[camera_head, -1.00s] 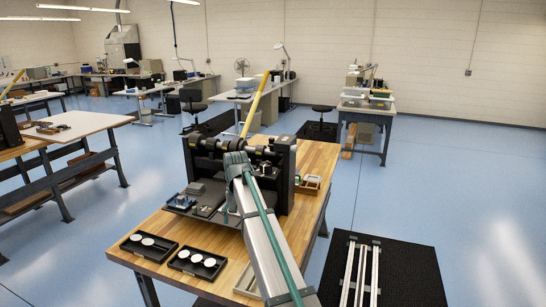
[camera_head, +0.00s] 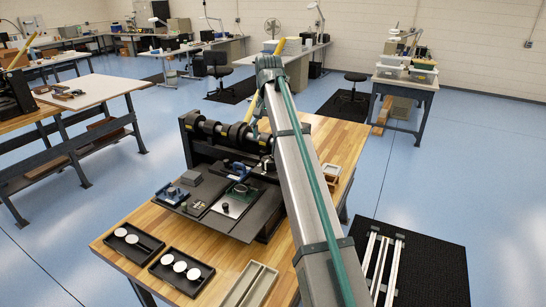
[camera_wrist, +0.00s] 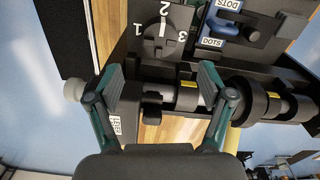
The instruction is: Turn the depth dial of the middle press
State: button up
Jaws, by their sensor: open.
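A black press (camera_head: 222,135) with a shaft of round collars and a yellow lever (camera_head: 279,47) stands on a wooden bench in the head view. In the wrist view, a dark round dial (camera_wrist: 165,40) with a raised grip bar and white numerals 1, 2 and 3 lies at the top, left of centre. My gripper (camera_wrist: 160,86) is open and empty, its fingers apart below the dial in the picture. The collars and shaft (camera_wrist: 180,90) show between and beside the fingers.
Blue-handled parts with white labels (camera_wrist: 222,28) lie right of the dial. Black trays with white discs (camera_head: 182,270) sit on the bench's front (camera_head: 225,262). Another press (camera_head: 14,95) is at the far left.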

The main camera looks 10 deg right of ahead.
aim_at(269, 160)
notch_tip(269, 160, down, 10)
jog(key=p, duration=0.3)
jog(key=shift+s+a, duration=0.1)
jog(key=shift+s, duration=0.05)
jog(key=c, duration=1.1)
jog(key=shift+c, duration=0.2)
